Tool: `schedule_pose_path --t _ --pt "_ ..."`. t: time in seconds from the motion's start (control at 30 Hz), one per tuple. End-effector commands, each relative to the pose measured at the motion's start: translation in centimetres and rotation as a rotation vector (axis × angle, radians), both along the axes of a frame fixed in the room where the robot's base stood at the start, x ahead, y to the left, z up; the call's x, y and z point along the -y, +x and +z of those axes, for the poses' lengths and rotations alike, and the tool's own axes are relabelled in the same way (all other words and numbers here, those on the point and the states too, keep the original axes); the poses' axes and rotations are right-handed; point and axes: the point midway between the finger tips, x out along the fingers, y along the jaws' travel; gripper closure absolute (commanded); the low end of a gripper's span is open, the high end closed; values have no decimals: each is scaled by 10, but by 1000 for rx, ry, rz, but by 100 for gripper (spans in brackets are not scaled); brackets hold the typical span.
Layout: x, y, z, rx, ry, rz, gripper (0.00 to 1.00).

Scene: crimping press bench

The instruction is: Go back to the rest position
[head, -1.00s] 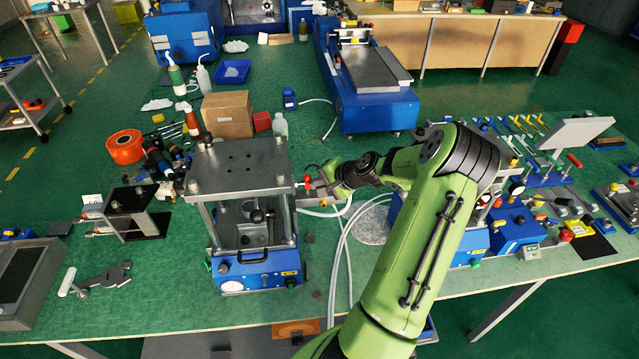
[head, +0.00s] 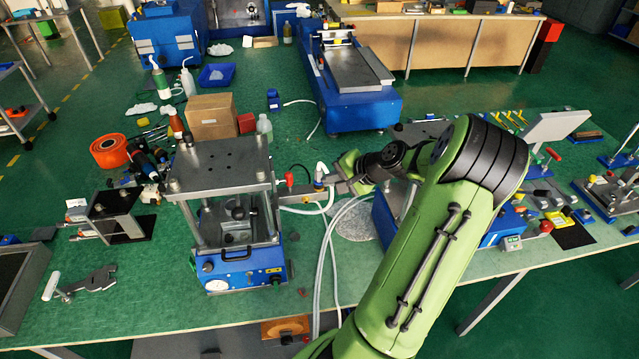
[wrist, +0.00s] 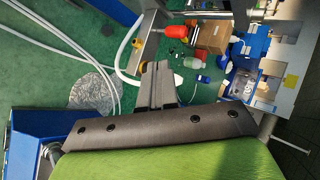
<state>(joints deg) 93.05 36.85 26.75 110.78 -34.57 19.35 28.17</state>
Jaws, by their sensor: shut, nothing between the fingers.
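My gripper (head: 328,184) is to the right of the press with a grey top plate (head: 215,165) and a blue base (head: 240,262). It is apart from the press and above the green bench top. In the wrist view, the dark fingers of my gripper (wrist: 158,68) lie together, shut and empty. My green arm hides part of the bench behind it.
White hoses (head: 328,240) run over the bench below my gripper. A red-tipped part (head: 289,179) stands between the press and my gripper. A cardboard box (head: 211,116) stands behind the press. Tools and small fixtures crowd the right side.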

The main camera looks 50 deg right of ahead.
Motion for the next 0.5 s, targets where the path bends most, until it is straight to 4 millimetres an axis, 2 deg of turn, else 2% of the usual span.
schedule_pose_path --t 0.1,0.4,0.47,0.5 --pt "1 -6 6 -1 1 -1 100" --pt "0 -6 6 -2 0 1 100" --pt "-6 -2 8 -17 -13 25 100" --pt "-16 3 9 -39 -35 58 100"
